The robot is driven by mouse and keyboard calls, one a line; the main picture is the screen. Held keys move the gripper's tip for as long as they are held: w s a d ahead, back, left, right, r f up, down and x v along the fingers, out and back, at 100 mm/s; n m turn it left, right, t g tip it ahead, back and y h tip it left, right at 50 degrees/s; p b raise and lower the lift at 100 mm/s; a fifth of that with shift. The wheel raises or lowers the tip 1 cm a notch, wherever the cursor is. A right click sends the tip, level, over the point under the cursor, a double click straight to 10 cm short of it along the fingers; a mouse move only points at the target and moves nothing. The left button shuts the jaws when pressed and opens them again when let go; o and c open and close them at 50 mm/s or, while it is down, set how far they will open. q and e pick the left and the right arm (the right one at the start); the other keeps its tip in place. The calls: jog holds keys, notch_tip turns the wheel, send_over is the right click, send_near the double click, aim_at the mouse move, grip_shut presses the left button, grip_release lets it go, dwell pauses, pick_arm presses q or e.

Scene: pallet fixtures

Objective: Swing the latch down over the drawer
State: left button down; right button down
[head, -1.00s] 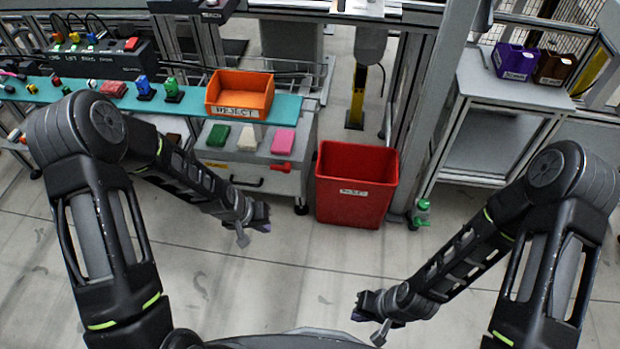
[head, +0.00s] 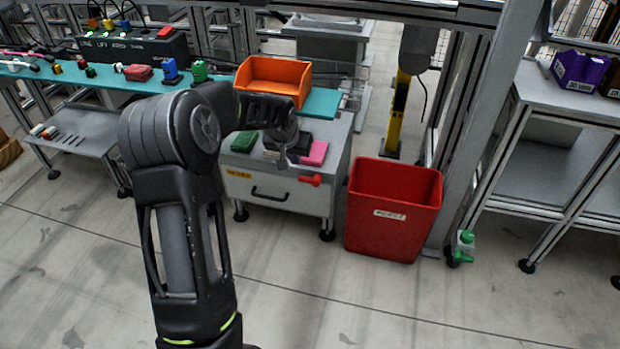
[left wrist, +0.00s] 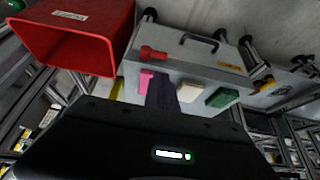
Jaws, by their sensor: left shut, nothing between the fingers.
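The grey drawer cabinet (head: 277,205) stands left of centre in the head view, with a black handle (head: 268,194) on its front. The red latch (head: 311,180) sits at the upper right of this front and lies roughly level; it also shows in the left wrist view (left wrist: 153,52), where the cabinet appears upside down. My left gripper (head: 281,156) is over the cabinet top, left of and above the latch, apart from it. Its purple fingers (left wrist: 161,93) look shut and empty. My wrist partly hides them in the head view. My right gripper is out of view.
Green (head: 244,142) and pink (head: 314,153) blocks lie on the cabinet top; a white one (left wrist: 190,93) shows between them in the left wrist view. An orange bin (head: 273,83) stands behind. A red bin (head: 392,210) stands right of the cabinet. Floor in front is clear.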

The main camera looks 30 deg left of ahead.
aim_at(303, 178)
pick_arm(q)
jog(key=b+x, duration=0.5)
jog(key=x, duration=0.8)
jog(key=shift+s, duration=0.15)
jog(key=shift+w+f+b, duration=0.35)
jog(key=shift+f+b, duration=0.1)
jog(key=shift+f, duration=0.05)
jog(key=shift+s+a, duration=0.1)
jog(key=shift+a, duration=0.05)
